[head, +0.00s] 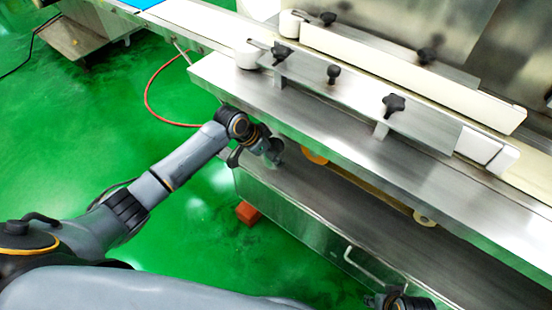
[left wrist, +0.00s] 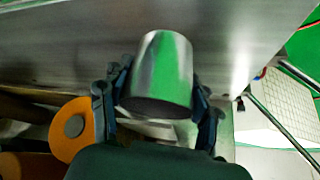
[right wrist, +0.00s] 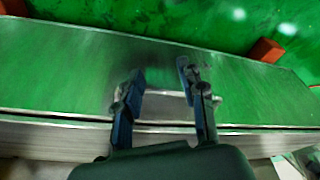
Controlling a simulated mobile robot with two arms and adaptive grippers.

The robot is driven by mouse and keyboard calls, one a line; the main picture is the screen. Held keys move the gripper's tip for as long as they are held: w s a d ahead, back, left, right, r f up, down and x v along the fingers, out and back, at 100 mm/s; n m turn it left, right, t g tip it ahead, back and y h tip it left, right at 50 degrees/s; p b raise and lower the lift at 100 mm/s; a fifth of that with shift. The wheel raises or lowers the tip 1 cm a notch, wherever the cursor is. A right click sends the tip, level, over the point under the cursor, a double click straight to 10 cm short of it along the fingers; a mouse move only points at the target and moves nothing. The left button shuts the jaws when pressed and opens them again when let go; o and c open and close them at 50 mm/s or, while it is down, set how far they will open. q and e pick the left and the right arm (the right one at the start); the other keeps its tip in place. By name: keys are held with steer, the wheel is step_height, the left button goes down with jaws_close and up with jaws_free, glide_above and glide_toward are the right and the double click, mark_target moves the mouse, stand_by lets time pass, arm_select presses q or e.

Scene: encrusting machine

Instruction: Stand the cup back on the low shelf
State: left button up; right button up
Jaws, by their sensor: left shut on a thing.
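The cup (left wrist: 160,70), a plain shiny metal cylinder, is between the fingers of my left gripper (left wrist: 160,95) in the left wrist view. In the head view my left gripper (head: 268,148) is shut on it at the left end of the low shelf (head: 330,205), close under the upper table's edge. The cup is small and partly hidden there; I cannot tell whether it touches the shelf. My right gripper (right wrist: 162,75) is open and empty in the right wrist view, beside the cabinet front below the shelf. Its arm shows at the bottom of the head view.
The upper steel table (head: 340,130) overhangs the low shelf and limits room above it. Orange rollers (left wrist: 72,130) stand close to my left gripper. A door handle (head: 362,268) sticks out of the cabinet front. A red block (head: 248,213) lies on the green floor. Most of the shelf looks clear.

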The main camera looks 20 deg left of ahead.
arm_select(q)
steer(key=shift+w+d, duration=0.45)
steer(key=shift+d, duration=0.05)
steer(key=shift+f+b, duration=0.65)
steer(key=shift+f, duration=1.05)
arm_select(e)
steer(key=shift+w+v, duration=0.2)
steer(key=shift+v, duration=0.65)
steer(key=shift+w+v, duration=0.15)
steer(key=shift+v, duration=0.65)
steer(key=shift+w+v, duration=0.2)
steer(key=shift+v, duration=0.65)
arm_select(q)
steer(key=shift+a+f, duration=0.1)
arm_select(e)
steer(key=shift+r, duration=0.2)
arm_select(q)
steer(key=o, duration=1.3)
